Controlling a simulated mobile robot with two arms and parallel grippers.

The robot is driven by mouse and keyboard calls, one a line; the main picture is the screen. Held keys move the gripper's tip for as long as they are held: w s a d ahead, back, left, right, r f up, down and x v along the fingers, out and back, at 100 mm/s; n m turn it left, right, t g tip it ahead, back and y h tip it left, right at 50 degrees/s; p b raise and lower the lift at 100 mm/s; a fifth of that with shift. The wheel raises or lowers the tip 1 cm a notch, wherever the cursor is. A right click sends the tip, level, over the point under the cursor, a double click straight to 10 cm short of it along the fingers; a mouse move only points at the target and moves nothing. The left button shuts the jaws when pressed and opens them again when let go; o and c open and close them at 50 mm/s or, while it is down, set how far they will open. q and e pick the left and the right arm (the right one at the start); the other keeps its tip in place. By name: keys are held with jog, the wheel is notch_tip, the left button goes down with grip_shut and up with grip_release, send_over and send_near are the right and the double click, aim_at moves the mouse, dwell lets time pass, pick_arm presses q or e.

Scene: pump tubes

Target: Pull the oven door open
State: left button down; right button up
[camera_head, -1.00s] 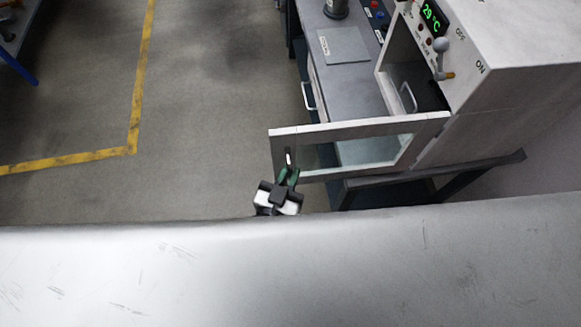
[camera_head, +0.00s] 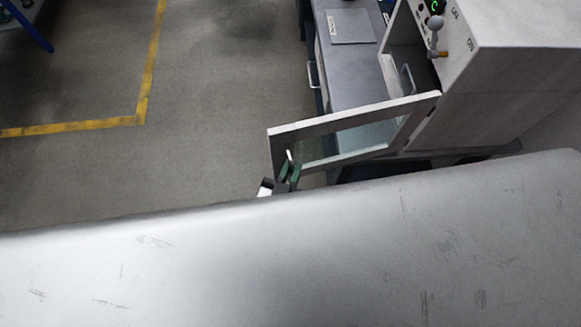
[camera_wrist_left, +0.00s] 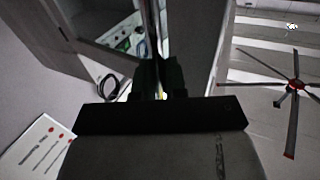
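The oven (camera_head: 475,90) is at the upper right in the head view, with its front cavity showing. Its framed glass door (camera_head: 355,128) stands swung wide open, its free edge pointing left. My left gripper (camera_head: 289,168), with green fingers, is at the door's free end. Its fingers appear closed around the small upright door handle (camera_head: 290,156). In the left wrist view the dark fingers (camera_wrist_left: 158,75) meet at a thin upright part, and the exact grip is partly hidden. My right gripper is not in view.
A grey workbench (camera_head: 350,75) with a drawer handle stands beyond the door. A lever (camera_head: 435,35) sticks out of the oven front. Floor (camera_head: 210,110) left of the door is clear, with a yellow line (camera_head: 150,75). A large grey surface fills the foreground.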

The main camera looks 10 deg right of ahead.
pick_arm(q)
jog(key=c, duration=1.2)
grip_release()
jog(key=shift+d, duration=0.1)
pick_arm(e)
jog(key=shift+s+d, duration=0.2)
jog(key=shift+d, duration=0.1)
pick_arm(q)
jog(key=b+v, duration=0.2)
jog(key=v, duration=0.8)
jog(key=shift+s+b, duration=0.35)
jog(key=shift+s, duration=0.05)
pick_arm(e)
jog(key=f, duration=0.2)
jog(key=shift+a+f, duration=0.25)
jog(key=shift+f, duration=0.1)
